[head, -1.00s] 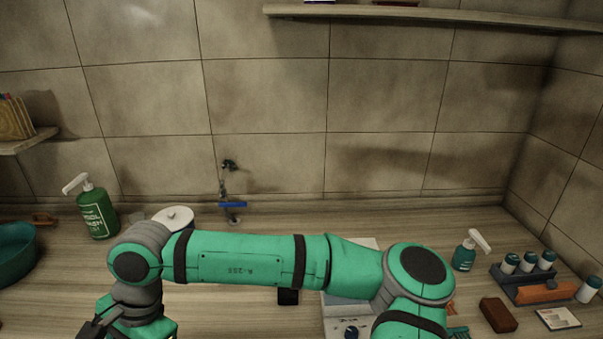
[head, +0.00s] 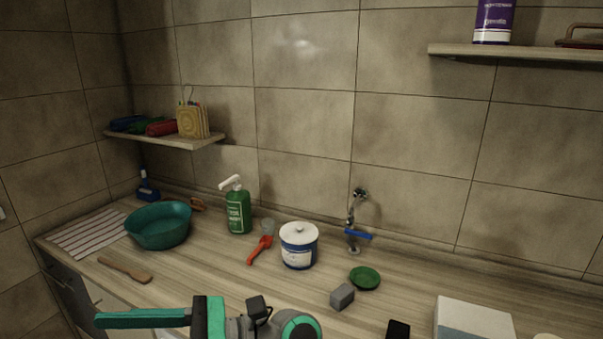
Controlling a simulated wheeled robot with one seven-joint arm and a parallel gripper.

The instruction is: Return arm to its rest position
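My gripper (head: 108,320) shows at the bottom left of the head view, with its green fingers pointing left. It is seen from the side, so any gap between the fingers is hidden. No object shows in it. My wrist runs right from it along the bottom edge, and the rest of my arm is out of view. The gripper appears in front of the counter (head: 200,285), below the wooden spatula (head: 125,269) in the picture.
On the counter are a teal basin (head: 158,228), green pump bottle (head: 237,207), red scoop (head: 260,249), white-lidded canister (head: 299,247), grey block (head: 342,296), green dish (head: 365,278) and white box (head: 473,320). A tap (head: 355,225) is on the wall. Shelves hang left (head: 170,142) and right (head: 530,53).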

